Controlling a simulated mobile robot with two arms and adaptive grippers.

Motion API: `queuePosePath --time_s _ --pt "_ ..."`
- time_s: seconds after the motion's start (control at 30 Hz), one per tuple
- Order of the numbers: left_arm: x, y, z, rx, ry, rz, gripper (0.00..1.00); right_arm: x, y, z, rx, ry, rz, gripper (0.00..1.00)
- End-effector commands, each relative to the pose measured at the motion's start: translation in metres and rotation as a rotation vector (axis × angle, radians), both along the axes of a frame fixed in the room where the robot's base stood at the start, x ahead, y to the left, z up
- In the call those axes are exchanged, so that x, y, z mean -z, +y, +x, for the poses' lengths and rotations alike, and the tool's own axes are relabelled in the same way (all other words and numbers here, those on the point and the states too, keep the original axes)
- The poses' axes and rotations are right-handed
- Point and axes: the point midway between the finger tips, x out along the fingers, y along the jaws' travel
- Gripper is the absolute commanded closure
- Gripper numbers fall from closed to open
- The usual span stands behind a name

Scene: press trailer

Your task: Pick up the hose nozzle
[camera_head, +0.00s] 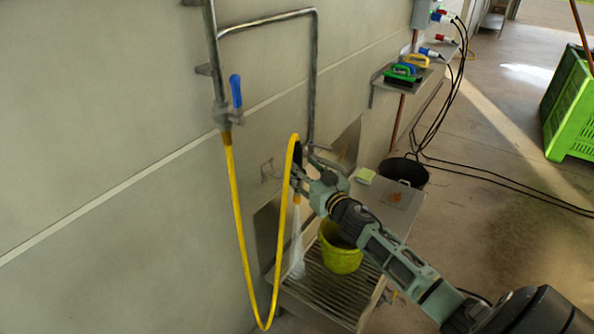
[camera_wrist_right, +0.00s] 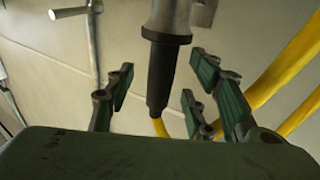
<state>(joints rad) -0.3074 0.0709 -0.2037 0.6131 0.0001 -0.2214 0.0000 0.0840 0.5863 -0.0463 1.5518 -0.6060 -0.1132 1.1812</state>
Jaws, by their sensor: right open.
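The hose nozzle shows in the right wrist view as a dark tapered grip (camera_wrist_right: 162,75) under a grey metal part, between my right gripper's fingers. In the head view its orange end (camera_head: 297,198) points down just below the gripper, with a pale spray-like streak under it. The yellow hose (camera_head: 235,195) hangs in a loop from the wall tap and arches up to the nozzle. My right gripper (camera_head: 300,174) is open around the nozzle, with gaps visible on both sides in the wrist view (camera_wrist_right: 160,88). The gripper partly hides the nozzle in the head view. My left gripper is out of view.
A yellow bucket (camera_head: 340,254) stands on a slatted metal stand (camera_head: 322,290) below my right arm. A blue-handled tap (camera_head: 235,92) and pipes are on the wall. A black bucket (camera_head: 404,172), a wall shelf with brushes (camera_head: 428,72) and a green crate (camera_head: 572,105) are farther right.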

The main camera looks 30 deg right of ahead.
Motion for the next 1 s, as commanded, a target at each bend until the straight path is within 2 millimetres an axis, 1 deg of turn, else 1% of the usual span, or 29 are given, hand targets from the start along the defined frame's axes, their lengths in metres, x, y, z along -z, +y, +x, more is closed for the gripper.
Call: queuePosePath --time_s 0.03,0.1,0.23,0.33,0.57,1.0 --pt "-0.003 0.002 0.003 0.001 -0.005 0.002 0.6 -0.003 0.0 0.009 0.0 -0.002 0.001 0.51" --pt "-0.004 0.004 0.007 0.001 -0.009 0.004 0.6 -0.004 0.0 0.019 0.001 -0.002 0.001 0.51" --pt "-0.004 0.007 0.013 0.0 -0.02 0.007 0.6 -0.002 -0.001 0.034 0.001 -0.001 0.001 0.51" --pt "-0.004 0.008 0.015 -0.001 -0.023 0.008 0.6 -0.001 -0.001 0.038 0.0 0.0 0.0 0.51" --pt "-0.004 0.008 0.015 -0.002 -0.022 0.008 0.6 0.0 -0.001 0.039 0.0 0.001 0.0 0.52" --pt "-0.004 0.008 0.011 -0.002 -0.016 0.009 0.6 0.0 -0.001 0.038 0.0 0.001 0.0 0.91"
